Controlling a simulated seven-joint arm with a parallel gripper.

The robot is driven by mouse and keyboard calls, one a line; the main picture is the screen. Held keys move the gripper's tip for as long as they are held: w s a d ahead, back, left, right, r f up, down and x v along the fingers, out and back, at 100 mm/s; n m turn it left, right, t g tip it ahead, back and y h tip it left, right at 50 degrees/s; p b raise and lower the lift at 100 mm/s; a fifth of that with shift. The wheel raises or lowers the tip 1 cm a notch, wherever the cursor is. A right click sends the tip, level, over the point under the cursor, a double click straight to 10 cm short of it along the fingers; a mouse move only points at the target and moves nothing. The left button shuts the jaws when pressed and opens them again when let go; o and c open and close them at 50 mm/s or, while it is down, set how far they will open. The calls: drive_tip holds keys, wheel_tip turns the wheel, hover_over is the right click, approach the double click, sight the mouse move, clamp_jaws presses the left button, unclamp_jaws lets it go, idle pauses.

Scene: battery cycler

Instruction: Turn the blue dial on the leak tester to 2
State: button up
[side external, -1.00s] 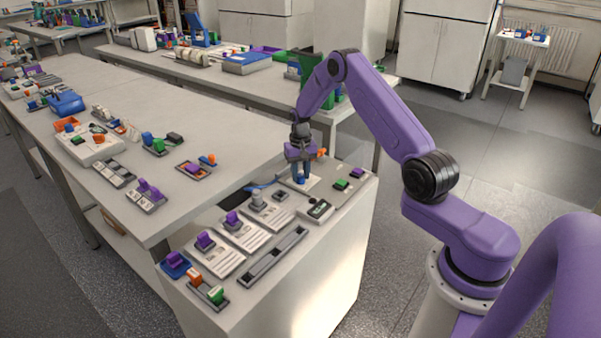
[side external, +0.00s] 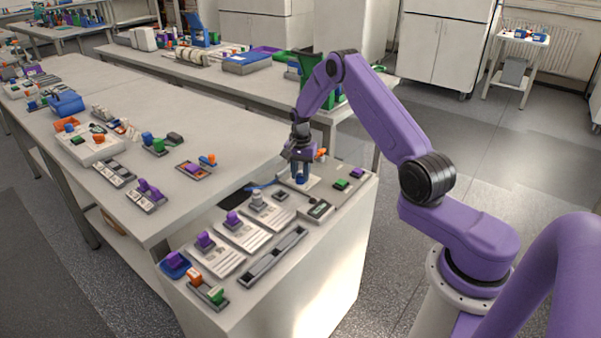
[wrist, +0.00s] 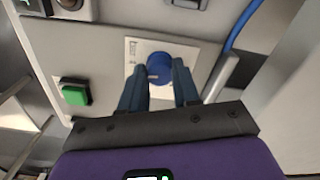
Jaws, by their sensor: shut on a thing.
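The blue dial (wrist: 159,64) is round and sits on a white printed plate (wrist: 136,54) in the wrist view. The plate's markings are too small to read, so I cannot tell which number the dial points at. My gripper (wrist: 160,82) has its two dark blue fingers on either side of the dial and is shut on it. In the side external view my gripper (side external: 300,172) points down at the far end of the white bench, over the same white plate (side external: 312,184). There the fingers hide most of the dial.
A green button (wrist: 76,95) is left of the plate in the wrist view. A blue cable (wrist: 241,24) and a grey lever-like part (wrist: 222,76) are close on the right. An orange part (side external: 321,153) stands just behind my gripper in the side external view.

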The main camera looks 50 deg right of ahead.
sight(300, 175)
idle(0.4)
drive_tip(key=o, duration=1.1)
drive_tip(key=shift+c, duration=0.2)
wheel_tip(300, 175, up, 17)
drive_tip(key=shift+r, duration=0.2)
drive_tip(key=shift+a, duration=0.1)
